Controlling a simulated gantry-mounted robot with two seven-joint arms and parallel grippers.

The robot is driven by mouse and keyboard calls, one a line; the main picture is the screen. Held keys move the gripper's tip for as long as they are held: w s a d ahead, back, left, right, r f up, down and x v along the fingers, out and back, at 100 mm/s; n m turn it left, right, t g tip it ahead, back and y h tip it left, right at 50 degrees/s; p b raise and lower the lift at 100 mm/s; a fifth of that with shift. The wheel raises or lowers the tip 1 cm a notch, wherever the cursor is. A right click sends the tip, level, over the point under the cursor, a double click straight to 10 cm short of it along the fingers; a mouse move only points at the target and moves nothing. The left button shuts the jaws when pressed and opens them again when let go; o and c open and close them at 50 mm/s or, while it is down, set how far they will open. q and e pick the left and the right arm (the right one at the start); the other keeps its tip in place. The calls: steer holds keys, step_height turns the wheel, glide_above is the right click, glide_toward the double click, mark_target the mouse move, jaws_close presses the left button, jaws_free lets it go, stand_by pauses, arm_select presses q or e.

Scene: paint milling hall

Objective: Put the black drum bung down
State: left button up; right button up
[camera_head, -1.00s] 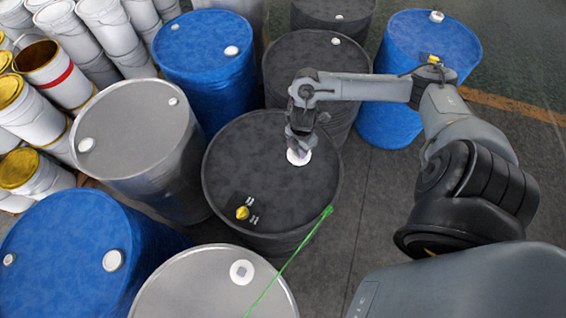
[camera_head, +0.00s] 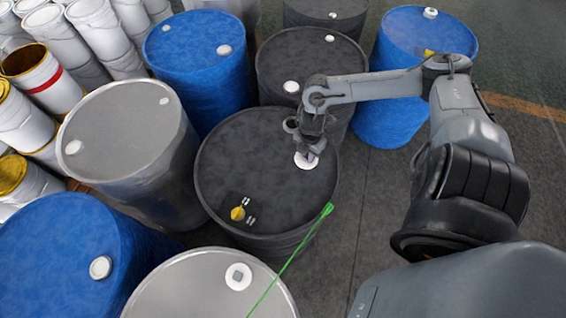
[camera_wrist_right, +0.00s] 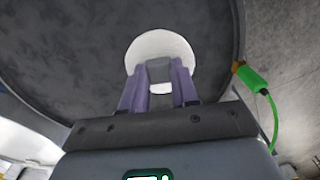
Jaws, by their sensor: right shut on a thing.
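The bung (camera_head: 306,162) is a white disc with a grey block at its middle. It shows over the right part of the black drum's (camera_head: 262,150) dark top in the head view. My right gripper (camera_head: 312,148) is shut on the grey block; in the right wrist view my purple-grey fingers (camera_wrist_right: 159,88) close on both sides of it, with the white disc (camera_wrist_right: 160,48) behind. I cannot tell whether the disc touches the drum top. My left gripper is out of view.
A yellow knob (camera_head: 238,213) stands on the black drum's near left. A green clamp (camera_head: 327,210) with a cable sits at the drum's near right rim, also in the wrist view (camera_wrist_right: 256,82). Silver (camera_head: 120,120), blue and other black drums crowd around. Bare floor lies right.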

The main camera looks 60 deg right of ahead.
steer(key=w+f, duration=0.1)
steer(key=w, duration=0.1)
steer(key=w+a+f, duration=0.1)
steer(key=w+f, duration=0.1)
steer(key=w, duration=0.1)
steer(key=w+a+f, duration=0.1)
steer(key=w+f, duration=0.1)
steer(key=w, duration=0.1)
steer(key=shift+a, duration=0.15)
step_height(320, 180, down, 4)
steer(key=shift+r, duration=0.2)
steer(key=shift+f, duration=0.2)
steer(key=o, duration=0.9)
steer(key=shift+f, duration=0.1)
